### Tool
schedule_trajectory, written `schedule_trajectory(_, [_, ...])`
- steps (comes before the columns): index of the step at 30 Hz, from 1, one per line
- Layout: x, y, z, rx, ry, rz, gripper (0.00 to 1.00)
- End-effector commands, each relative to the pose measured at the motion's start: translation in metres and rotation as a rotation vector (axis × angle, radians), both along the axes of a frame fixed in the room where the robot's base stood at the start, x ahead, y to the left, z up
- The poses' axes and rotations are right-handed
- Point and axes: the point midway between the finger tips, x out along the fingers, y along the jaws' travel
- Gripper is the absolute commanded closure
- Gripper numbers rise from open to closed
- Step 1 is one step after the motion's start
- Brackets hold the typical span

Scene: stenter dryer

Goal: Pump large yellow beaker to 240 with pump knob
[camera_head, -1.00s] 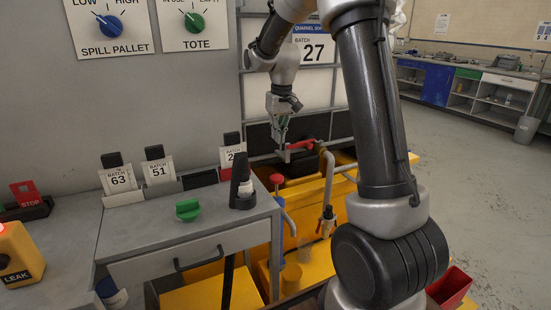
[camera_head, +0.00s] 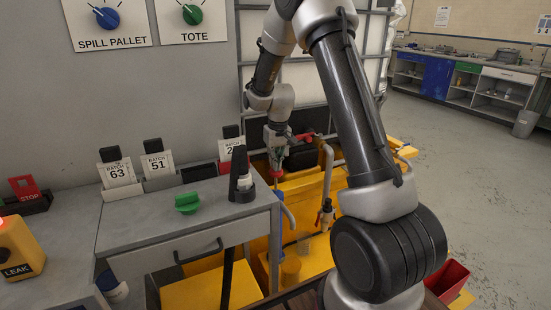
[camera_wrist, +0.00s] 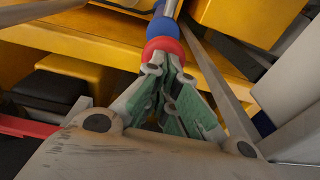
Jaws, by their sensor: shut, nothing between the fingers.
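The red pump knob (camera_wrist: 165,48) sits on a blue collar and metal rod at the top of the wrist view. My gripper (camera_wrist: 163,72) is shut and empty, its green-padded fingertips at the knob's near side; whether they touch I cannot tell. A small yellow beaker (camera_head: 291,270) stands low on the yellow platform. A clear vessel (camera_head: 306,245) stands behind it. I cannot read any level on them.
The grey desk (camera_head: 140,225) with a green knob (camera_head: 188,204) and a black holder (camera_head: 242,185) is left of the pump. A red bin (camera_head: 448,280) stands at lower right.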

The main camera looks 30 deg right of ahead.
Motion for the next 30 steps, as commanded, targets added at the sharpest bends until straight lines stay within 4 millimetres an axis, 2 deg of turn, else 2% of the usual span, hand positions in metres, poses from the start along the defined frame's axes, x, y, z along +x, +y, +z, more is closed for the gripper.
schedule_trajectory(8, [0.000,0.000,-0.003,0.000,0.001,0.000,1.00])
schedule_trajectory(11, [-0.001,0.000,-0.020,0.000,0.004,0.000,1.00])
schedule_trajectory(15, [-0.001,0.000,-0.051,0.000,0.005,-0.001,1.00])
schedule_trajectory(19, [-0.001,0.000,-0.071,0.000,0.004,-0.001,1.00])
schedule_trajectory(30, [-0.002,0.000,-0.077,0.000,0.004,0.000,1.00])
